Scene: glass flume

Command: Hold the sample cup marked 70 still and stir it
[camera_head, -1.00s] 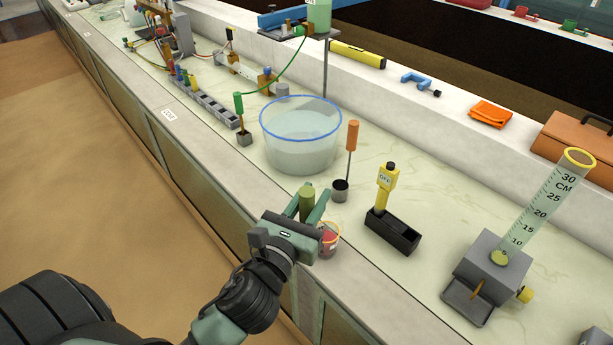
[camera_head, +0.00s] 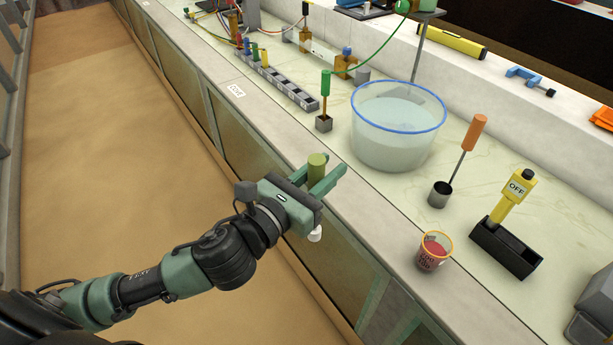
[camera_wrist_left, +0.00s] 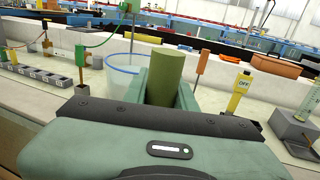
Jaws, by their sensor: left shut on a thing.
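A small clear cup (camera_head: 434,251) with a yellow-orange rim, red contents and dark lettering stands near the counter's front edge; I cannot read its number. My left gripper (camera_head: 322,178) is shut on an olive-green cylindrical handle (camera_head: 317,168), held upright, to the left of the cup and apart from it. A white tip (camera_head: 315,234) shows below the gripper and may be the handle's lower end. The handle also shows between the fingers in the left wrist view (camera_wrist_left: 164,78). My right gripper is not in view.
A blue-rimmed water basin (camera_head: 395,152) stands behind the cup. An orange-handled ladle (camera_head: 468,145), a yellow meter marked OFF (camera_head: 513,195) in a black holder, and a green-handled tool (camera_head: 325,85) in a grey block stand nearby. The floor lies left of the counter.

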